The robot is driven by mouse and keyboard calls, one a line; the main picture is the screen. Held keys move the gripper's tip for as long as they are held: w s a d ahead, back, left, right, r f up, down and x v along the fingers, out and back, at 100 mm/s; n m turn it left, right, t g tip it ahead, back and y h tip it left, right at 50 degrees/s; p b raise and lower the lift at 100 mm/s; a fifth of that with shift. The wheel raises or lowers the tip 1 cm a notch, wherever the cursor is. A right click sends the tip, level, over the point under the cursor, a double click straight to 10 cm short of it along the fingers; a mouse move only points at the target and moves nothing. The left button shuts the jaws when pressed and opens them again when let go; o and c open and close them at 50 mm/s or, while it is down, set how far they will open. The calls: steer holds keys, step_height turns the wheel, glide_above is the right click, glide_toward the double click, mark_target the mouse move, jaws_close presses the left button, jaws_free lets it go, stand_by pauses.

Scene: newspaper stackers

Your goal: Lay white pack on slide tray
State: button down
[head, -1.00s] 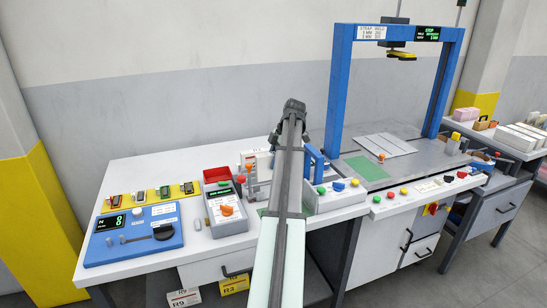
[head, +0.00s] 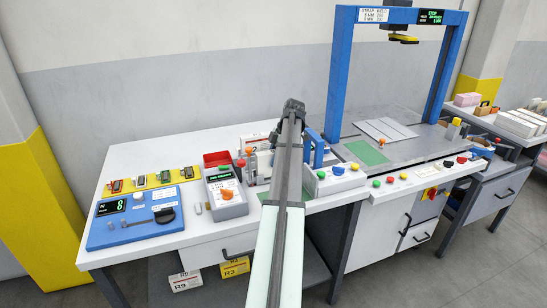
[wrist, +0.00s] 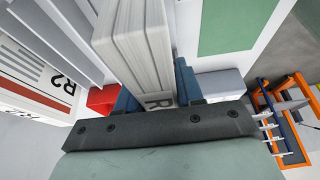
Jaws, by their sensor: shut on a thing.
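In the wrist view a thick white pack (wrist: 136,45) with a grey "R" label stands between the blue fingers of my gripper (wrist: 157,92), which is shut on it. In the head view my arm hides the gripper and the held pack. A light grey plate with ridges and an orange knob (head: 386,131) lies on the machine table at the right and looks like the slide tray. A flat green patch (head: 367,152) lies left of it and in front. A green surface also shows in the wrist view (wrist: 230,25), clear of the pack.
A tall blue frame (head: 337,75) stands over the machine table. A pack marked R2 (wrist: 35,70) stands to the left in the wrist view. A grey control box (head: 226,196) and a blue device (head: 130,222) are on the white bench. Coloured buttons line the machine's front edge.

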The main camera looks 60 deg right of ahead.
steer(key=shift+f, duration=0.55)
stand_by(0.4)
steer(key=c, duration=0.6)
jaws_free()
steer(key=shift+c, duration=0.2)
steer(key=shift+r, duration=0.1)
steer(key=v, duration=1.1)
steer(key=shift+s+d+r, duration=0.1)
steer(key=shift+d+r, duration=0.05)
steer(key=shift+r, duration=0.15)
